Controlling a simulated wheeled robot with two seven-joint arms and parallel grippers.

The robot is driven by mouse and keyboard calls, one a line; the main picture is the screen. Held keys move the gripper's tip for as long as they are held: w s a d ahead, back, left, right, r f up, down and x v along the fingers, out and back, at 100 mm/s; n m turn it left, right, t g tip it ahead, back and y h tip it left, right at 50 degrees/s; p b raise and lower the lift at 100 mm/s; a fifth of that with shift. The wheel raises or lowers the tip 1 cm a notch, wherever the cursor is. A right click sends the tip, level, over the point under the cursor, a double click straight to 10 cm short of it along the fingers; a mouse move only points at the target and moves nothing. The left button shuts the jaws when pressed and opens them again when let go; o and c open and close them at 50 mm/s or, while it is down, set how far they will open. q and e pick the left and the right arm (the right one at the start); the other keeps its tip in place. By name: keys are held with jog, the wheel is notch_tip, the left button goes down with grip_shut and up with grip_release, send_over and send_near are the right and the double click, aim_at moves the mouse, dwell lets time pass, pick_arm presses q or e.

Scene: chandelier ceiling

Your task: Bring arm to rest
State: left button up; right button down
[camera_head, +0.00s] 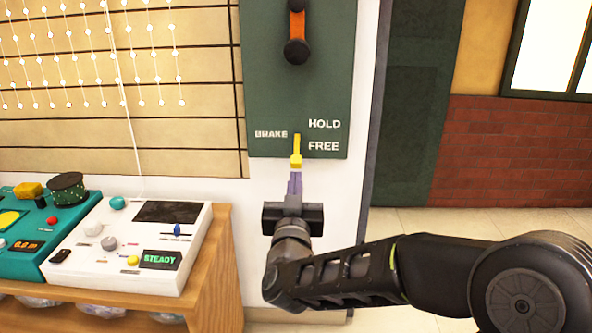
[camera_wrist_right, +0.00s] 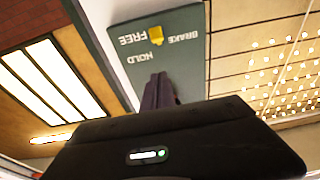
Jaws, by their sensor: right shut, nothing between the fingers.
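My right gripper (camera_head: 295,182) comes in from the lower right in the head view, pointing up at the wall panel. Its purple fingers are shut with nothing between them; they also show in the right wrist view (camera_wrist_right: 158,92). A yellow brake lever (camera_head: 296,160) sits on the dark green panel (camera_head: 265,85), level with the word FREE. The fingertips look just below it in the head view. In the right wrist view the lever (camera_wrist_right: 156,35) shows clear of the fingers. My left gripper is not in view.
An orange handle with black knobs (camera_head: 297,25) is higher on the panel. A white console (camera_head: 130,240) reading STEADY and a teal console (camera_head: 35,225) stand on a wooden table (camera_head: 222,275) at left. Open floor (camera_head: 480,222) lies to the right, before a brick wall.

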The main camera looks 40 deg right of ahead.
jog(key=shift+s+a, duration=0.1)
jog(key=shift+s, duration=0.05)
dwell(0.5)
jog(key=w+a+f+n+g+y, duration=0.1)
jog(key=a+f+n+g+y, duration=0.1)
jog(key=a+f+y, duration=0.9)
jog(key=w+a+f+n+g+y, duration=0.15)
jog(key=a+f, duration=0.55)
jog(key=f, duration=1)
jog(key=s+a+f+n+g+y, duration=0.1)
jog(key=s+a+f+g, duration=0.3)
jog(key=s+f, duration=0.5)
jog(key=s+a+f+g+y, duration=0.1)
jog(key=s+a+f+g, duration=0.3)
jog(key=s+f, duration=0.5)
jog(key=s+a+f+n+g+y, duration=0.15)
jog(key=s+a+f+g, duration=0.25)
jog(key=s+f, duration=0.5)
notch_tip(320, 180, up, 26)
jog(key=p, duration=2.5)
jog(key=shift+a+p, duration=0.4)
